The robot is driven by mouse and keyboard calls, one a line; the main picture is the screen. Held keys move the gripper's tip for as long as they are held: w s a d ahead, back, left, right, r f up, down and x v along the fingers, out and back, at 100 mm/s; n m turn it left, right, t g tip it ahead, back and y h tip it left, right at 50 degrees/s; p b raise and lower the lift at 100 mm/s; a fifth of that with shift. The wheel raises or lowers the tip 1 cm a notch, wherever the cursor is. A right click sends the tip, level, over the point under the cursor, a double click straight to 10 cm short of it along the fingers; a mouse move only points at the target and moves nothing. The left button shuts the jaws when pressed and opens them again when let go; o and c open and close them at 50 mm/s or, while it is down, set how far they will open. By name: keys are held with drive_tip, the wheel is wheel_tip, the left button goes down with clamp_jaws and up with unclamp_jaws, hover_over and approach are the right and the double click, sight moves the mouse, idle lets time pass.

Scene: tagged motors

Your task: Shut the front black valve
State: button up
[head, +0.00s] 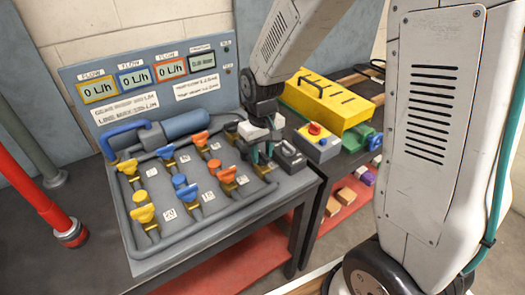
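My gripper (261,153) points down over the right end of the grey valve panel (170,242). A dark handle of the back black valve (232,126) shows just left of my gripper.
Front orange (228,175), blue (186,190) and yellow (143,213) valves stand left of my gripper. A blue cylinder (185,123) lies behind. A dark block (290,157) sits close right, then a red-button box (316,142) and a yellow case (328,100). Flow displays read 0 L/h.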

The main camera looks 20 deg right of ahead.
drive_tip(key=shift+m, duration=0.4)
drive_tip(key=m, duration=0.3)
drive_tip(key=shift+m, duration=0.4)
drive_tip(key=m, duration=0.4)
drive_tip(key=shift+m, duration=0.3)
drive_tip(key=m, duration=0.8)
drive_tip(key=shift+m, duration=0.3)
drive_tip(key=o, duration=1)
